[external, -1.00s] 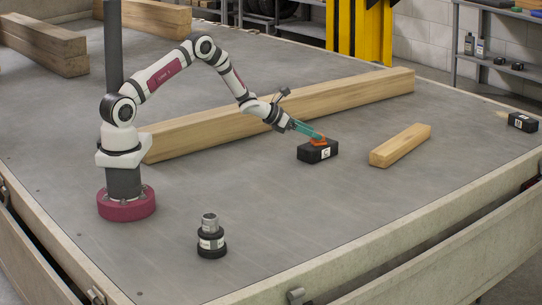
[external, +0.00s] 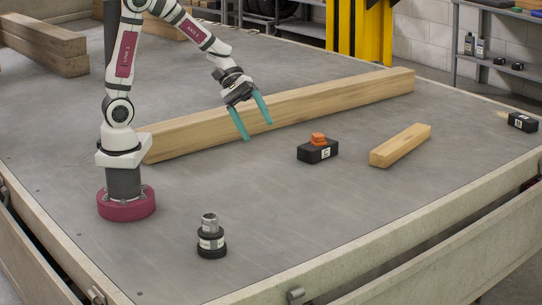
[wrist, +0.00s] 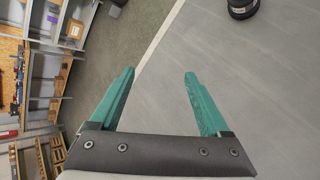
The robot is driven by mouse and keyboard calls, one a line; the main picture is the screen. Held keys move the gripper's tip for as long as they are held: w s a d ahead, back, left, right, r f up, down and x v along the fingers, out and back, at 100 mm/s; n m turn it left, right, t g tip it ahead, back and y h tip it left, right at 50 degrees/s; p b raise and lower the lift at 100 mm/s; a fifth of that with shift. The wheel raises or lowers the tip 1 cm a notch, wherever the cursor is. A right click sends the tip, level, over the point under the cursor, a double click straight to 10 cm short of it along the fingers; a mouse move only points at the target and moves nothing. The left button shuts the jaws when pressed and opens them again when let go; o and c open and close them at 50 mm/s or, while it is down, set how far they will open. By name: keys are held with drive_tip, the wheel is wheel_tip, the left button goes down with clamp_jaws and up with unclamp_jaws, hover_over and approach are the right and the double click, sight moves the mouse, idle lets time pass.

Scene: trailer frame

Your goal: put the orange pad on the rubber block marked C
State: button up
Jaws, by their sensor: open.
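The orange pad (external: 318,139) sits on top of a black rubber block (external: 318,154) with a white label in the external view. The label's letter is too small to read surely. My gripper (external: 256,118) has teal fingers spread wide and empty, up and to the left of the pad and apart from it. In the wrist view the open fingers (wrist: 158,75) have nothing between them. The pad and its block do not show in the wrist view.
A long timber beam (external: 290,110) lies behind the block, and a short wooden piece (external: 400,145) lies to its right. Another black labelled block (external: 522,122) is at the far right. A black and metal cylinder (external: 210,237) stands at the front. The deck between is clear.

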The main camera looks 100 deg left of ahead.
drive_tip(key=s+d+m+g+y, duration=0.1)
drive_tip(key=s+d+m+g, duration=0.35)
drive_tip(key=s+m, duration=0.55)
drive_tip(key=s+a+m+g+y, duration=0.1)
drive_tip(key=s+a+m+y, duration=0.2)
drive_tip(key=s+m+y, duration=0.1)
drive_tip(key=s+a+f+m+g+y, duration=0.1)
drive_tip(key=s+a+m+y, duration=0.3)
drive_tip(key=s, duration=0.5)
drive_tip(key=shift+s+a+m, duration=0.15)
drive_tip(key=shift+s+m, duration=0.05)
drive_tip(key=shift+m, duration=0.7)
